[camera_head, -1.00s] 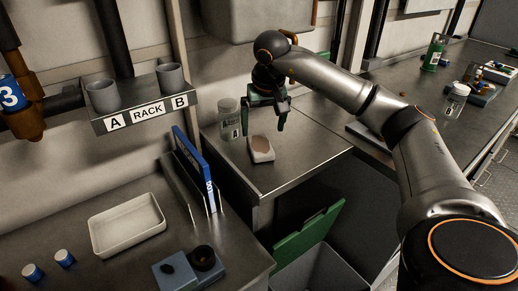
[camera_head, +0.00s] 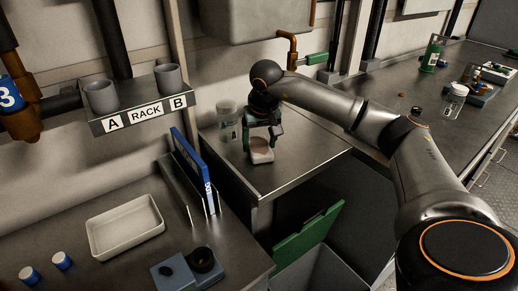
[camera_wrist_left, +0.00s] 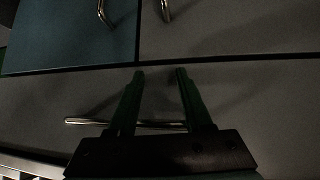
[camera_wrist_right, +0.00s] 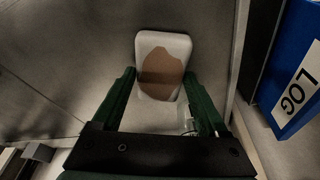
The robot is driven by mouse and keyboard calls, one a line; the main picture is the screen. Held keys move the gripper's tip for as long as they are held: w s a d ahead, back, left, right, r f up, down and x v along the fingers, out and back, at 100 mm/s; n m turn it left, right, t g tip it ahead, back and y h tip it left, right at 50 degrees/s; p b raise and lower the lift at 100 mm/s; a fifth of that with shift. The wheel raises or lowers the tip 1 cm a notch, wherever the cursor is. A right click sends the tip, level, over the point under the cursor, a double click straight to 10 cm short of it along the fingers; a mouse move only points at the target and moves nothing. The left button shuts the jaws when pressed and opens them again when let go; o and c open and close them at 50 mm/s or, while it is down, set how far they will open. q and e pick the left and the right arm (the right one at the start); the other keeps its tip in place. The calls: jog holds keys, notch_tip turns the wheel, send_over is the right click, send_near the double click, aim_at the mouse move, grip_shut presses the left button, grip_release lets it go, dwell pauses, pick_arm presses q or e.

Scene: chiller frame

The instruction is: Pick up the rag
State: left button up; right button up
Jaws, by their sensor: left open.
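The rag (camera_wrist_right: 160,72) is a brown, crumpled patch lying in a small white dish (camera_wrist_right: 147,42) in the right wrist view. In the head view the dish (camera_head: 262,158) stands on the middle metal counter. My right gripper (camera_head: 261,138) is open and points down over the dish, partly covering it. In the right wrist view its green fingers flank the near part of the dish, with nothing visibly clamped. Whether the fingers touch the dish is unclear. My left gripper (camera_wrist_left: 161,72) is open and empty before drawer fronts with metal handles.
A clear jar (camera_head: 228,120) stands just left of the dish. A blue log binder (camera_head: 195,160) stands upright in a holder on the lower counter, near a white tray (camera_head: 125,226). An open bin with a green lid (camera_head: 308,235) is below. The counter right of the dish is clear.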

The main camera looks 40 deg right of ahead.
jog(key=shift+r, duration=0.1)
jog(key=c, duration=1)
